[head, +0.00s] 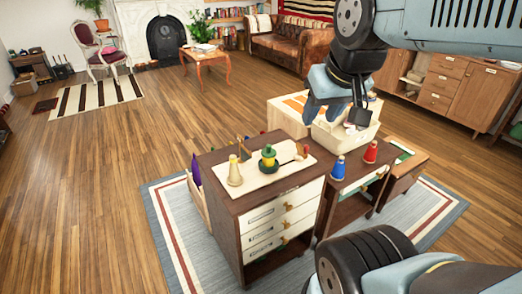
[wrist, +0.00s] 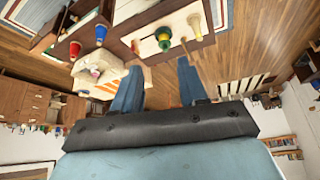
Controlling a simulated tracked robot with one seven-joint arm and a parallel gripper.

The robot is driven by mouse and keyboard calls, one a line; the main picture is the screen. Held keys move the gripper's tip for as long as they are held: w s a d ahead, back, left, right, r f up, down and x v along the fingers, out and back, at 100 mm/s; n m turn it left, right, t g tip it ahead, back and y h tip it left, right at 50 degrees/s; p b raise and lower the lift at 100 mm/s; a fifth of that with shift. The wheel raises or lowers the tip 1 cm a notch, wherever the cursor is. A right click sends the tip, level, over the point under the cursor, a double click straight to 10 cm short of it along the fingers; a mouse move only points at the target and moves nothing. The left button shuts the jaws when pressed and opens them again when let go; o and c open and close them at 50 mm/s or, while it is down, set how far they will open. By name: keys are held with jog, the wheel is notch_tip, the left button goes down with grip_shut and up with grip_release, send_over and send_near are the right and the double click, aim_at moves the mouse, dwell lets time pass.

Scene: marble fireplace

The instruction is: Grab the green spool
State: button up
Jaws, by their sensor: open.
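The green spool (head: 268,158) stands upright on a pale board (head: 262,178) on top of the dark wood cabinet in the head view. It shows yellow at its top and base. In the wrist view the green spool (wrist: 164,38) is near the top, beyond my fingertips. My gripper (head: 325,108) is open and empty, in the air to the right of and behind the green spool. In the wrist view its two blue fingers (wrist: 158,75) are spread apart, with nothing between them. A yellow spool (head: 234,172) stands left of the green one.
A blue spool (head: 339,168) and a red spool (head: 370,152) stand on the lower unit to the right. A white bin (head: 345,132) holding items is beneath my gripper. The cabinet (head: 226,214) has white drawers. Open wood floor (head: 100,180) lies to the left.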

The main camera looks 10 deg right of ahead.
jog(key=shift+d, duration=0.15)
jog(key=shift+o, duration=1)
jog(key=w+a+f+m+g+y, duration=0.1)
jog(key=w+a+f+m+y, duration=0.3)
jog(key=w+f+m+y, duration=0.25)
jog(key=w+a+f+m+g+y, duration=0.1)
jog(key=w+a+f+m+y, duration=0.25)
jog(key=w+f+m, duration=0.45)
jog(key=m+t+h, duration=0.3)
jog(key=m+t, duration=0.5)
jog(key=m, duration=0.7)
send_near(265, 149)
jog(key=x, duration=0.6)
jog(key=r+x, duration=0.1)
jog(key=x, duration=0.2)
jog(key=shift+w+a+r, duration=0.1)
jog(key=shift+w+a, duration=0.1)
jog(key=shift+w, duration=0.05)
jog(key=shift+c, duration=0.3)
